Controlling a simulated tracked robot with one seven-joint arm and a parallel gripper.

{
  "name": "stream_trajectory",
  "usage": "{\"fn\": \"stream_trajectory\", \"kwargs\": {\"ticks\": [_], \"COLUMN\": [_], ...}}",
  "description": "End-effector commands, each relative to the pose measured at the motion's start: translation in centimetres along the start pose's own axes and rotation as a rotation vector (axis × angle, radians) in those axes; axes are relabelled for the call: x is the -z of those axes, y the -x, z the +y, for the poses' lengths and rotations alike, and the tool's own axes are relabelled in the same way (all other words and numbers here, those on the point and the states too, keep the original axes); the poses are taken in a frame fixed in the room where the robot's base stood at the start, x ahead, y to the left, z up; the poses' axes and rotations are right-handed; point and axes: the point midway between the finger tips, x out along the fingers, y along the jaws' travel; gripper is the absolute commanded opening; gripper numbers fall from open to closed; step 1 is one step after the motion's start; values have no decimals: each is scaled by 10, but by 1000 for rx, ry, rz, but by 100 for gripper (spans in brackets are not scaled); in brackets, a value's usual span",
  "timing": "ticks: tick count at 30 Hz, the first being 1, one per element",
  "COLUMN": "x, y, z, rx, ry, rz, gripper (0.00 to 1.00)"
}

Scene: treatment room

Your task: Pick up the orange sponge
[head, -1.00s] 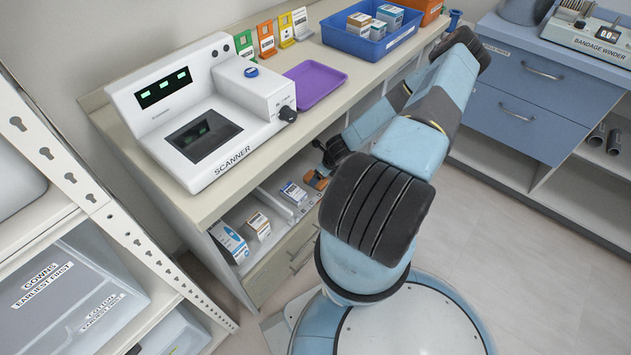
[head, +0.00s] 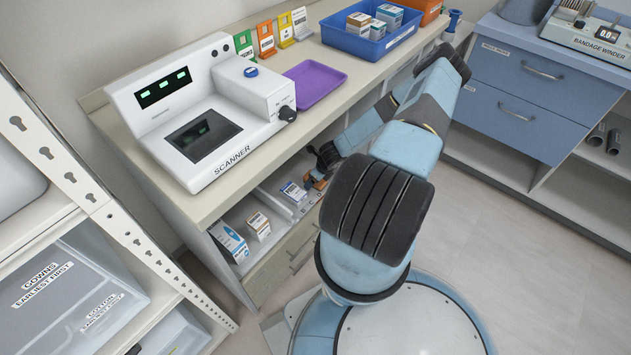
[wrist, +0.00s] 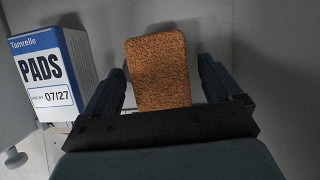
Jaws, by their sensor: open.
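The orange sponge (wrist: 158,72) stands out in the middle of the wrist view, a speckled block with rounded corners. My gripper (wrist: 160,78) is open, with one dark finger on each side of it. A gap shows at both sides of the sponge, so I cannot see contact. The gripper's dark bar hides its near end. In the head view a small part of the orange sponge (head: 318,183) shows on the shelf below the counter, beside my gripper (head: 322,168). My arm hides the rest.
A blue and white PADS box (wrist: 54,75) stands close to the left finger. A grey wall (wrist: 275,70) is close on the right. In the head view, several boxes line the shelf, including one (head: 293,192) left of the sponge. The counter (head: 310,120) overhangs the shelf.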

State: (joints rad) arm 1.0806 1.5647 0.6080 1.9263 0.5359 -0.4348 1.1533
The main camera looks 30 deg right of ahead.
Motion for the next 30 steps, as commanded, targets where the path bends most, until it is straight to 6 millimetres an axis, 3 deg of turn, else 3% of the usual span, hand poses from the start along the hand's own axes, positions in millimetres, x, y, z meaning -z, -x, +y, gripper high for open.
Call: {"fn": "stream_trajectory", "kwargs": {"ticks": [7, 24, 30], "x": [1, 1, 1], "y": [-2, -1, -1], "z": [0, -1, -1], "rx": [0, 1, 1], "ry": [-1, -2, -2], "rz": [0, 0, 0], "gripper": [92, 37, 37]}}
